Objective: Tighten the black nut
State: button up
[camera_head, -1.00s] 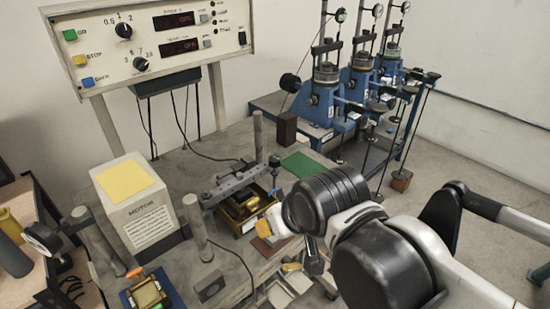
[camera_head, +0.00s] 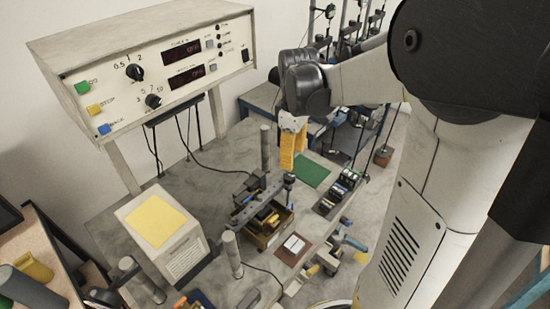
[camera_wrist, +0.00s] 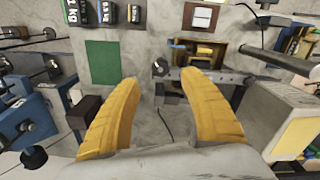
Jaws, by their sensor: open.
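A small round black piece (camera_head: 289,179), which may be the black nut, sits at the near end of a grey clamp bar (camera_head: 258,198) on the bench. In the wrist view the black piece (camera_wrist: 160,67) shows between and beyond my fingertips, at the end of the bar (camera_wrist: 215,77). My gripper (camera_head: 293,150) hangs above the bench, apart from the bar. Its yellow fingers also show in the wrist view (camera_wrist: 165,84), spread wide with nothing between them. The thread of the nut is too small to make out.
Metal posts (camera_head: 265,148) stand by the bar. A white motor box (camera_head: 165,235) stands at the left, and a control panel (camera_head: 165,75) rises behind. A green mat (camera_head: 311,174) and a black rack (camera_head: 340,190) lie right of the bar. Blue lever frames (camera_wrist: 35,118) stand beyond.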

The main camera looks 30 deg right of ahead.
aim_at(291, 177)
notch_tip(291, 177, down, 9)
jog(key=shift+b, duration=0.85)
grip_shut()
